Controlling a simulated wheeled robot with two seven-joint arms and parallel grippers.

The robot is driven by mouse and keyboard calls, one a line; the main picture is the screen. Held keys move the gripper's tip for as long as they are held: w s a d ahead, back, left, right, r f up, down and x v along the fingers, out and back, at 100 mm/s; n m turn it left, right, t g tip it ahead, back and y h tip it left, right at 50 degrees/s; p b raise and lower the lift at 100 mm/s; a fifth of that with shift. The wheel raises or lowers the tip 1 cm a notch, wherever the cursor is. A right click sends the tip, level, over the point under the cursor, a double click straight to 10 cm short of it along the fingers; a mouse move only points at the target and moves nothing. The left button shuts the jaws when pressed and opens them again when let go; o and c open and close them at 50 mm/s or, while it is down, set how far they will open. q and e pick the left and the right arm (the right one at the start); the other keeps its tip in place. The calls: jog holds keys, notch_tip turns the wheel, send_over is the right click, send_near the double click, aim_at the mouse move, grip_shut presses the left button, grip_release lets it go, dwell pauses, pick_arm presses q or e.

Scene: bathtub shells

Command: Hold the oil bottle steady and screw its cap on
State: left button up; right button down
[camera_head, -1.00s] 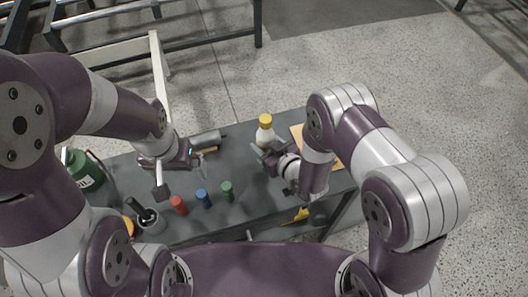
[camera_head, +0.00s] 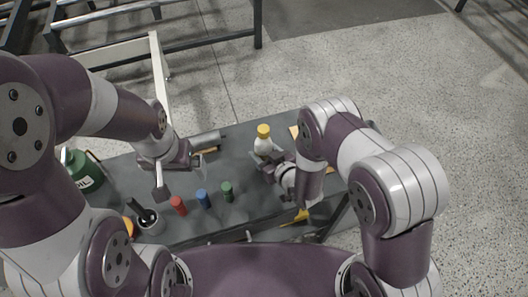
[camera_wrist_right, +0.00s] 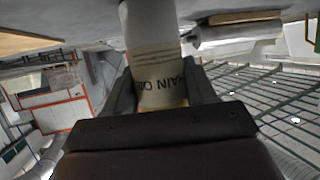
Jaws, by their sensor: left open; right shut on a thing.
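The oil bottle (camera_head: 263,146) is pale with a yellow top (camera_head: 263,130) and stands upright toward the table's far edge in the head view. My right gripper (camera_head: 268,161) is shut on the oil bottle. In the right wrist view, its fingers flank the bottle's body (camera_wrist_right: 158,75), whose dark lettering appears upside down. The bottle's top is out of that view. Whether the yellow top is a seated cap is too small to tell. My left gripper (camera_head: 204,158) is open, left of the bottle and apart from it.
A grey cylindrical object (camera_head: 208,139) lies behind my left gripper. Red (camera_head: 179,205), blue (camera_head: 203,198) and green (camera_head: 227,191) cylinders stand along the near side. A cup (camera_head: 150,222) of tools and a green can (camera_head: 83,170) are at left. The table (camera_head: 240,216) is clear between the cylinders and bottle.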

jog(key=shift+c, duration=1.8)
grip_release()
jog(key=shift+f, duration=0.1)
jog(key=shift+r+p, duration=0.3)
jog(key=shift+r, duration=0.05)
jog(key=v, duration=1.2)
jog(key=shift+f, duration=0.3)
jog(key=shift+w, duration=0.1)
